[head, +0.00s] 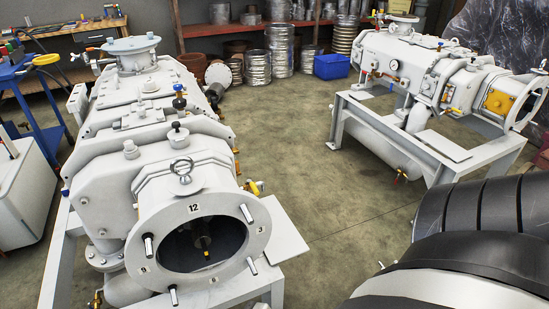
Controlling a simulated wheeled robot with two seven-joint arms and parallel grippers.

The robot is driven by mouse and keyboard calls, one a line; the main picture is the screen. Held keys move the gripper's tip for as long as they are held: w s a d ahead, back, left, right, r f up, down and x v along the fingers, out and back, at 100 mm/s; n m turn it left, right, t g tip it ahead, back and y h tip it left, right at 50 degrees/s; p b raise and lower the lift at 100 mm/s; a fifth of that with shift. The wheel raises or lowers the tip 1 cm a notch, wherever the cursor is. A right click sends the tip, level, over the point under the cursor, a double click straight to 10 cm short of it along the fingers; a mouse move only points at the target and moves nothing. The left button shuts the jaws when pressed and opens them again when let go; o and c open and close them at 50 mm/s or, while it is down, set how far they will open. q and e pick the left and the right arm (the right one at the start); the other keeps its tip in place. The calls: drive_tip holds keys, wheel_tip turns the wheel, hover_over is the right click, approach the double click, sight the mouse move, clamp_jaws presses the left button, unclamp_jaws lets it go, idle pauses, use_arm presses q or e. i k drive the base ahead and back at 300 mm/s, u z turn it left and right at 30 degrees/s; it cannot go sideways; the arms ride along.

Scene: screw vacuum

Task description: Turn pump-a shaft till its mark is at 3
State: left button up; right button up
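A large pale grey pump (150,180) stands at the left, its round end flange (160,215) facing me. The flange carries small number plates: 12 (193,208) at the top and 3 (261,229) at the right. The lower and left plates are too small to read surely. Inside the dark opening, a shaft end (203,242) shows with a small yellow mark (207,253) on its lower side, pointing roughly down, away from the 3. A similar second pump (400,62) stands at the right; no name tells which is pump-a. Neither gripper is in view.
Studs (247,213) stick out around the flange. A blue cart (45,75) and a white cabinet (22,190) stand at the left. Metal drums (280,50) and a blue bin (331,66) are at the back. Concrete floor (285,135) between the pumps is clear.

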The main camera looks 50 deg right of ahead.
sight(199, 226)
drive_tip(key=z, duration=0.9)
drive_tip(key=k, duration=0.45)
drive_tip(key=u, duration=1.15)
drive_tip(key=i, duration=0.75)
drive_tip(key=z, duration=2.15)
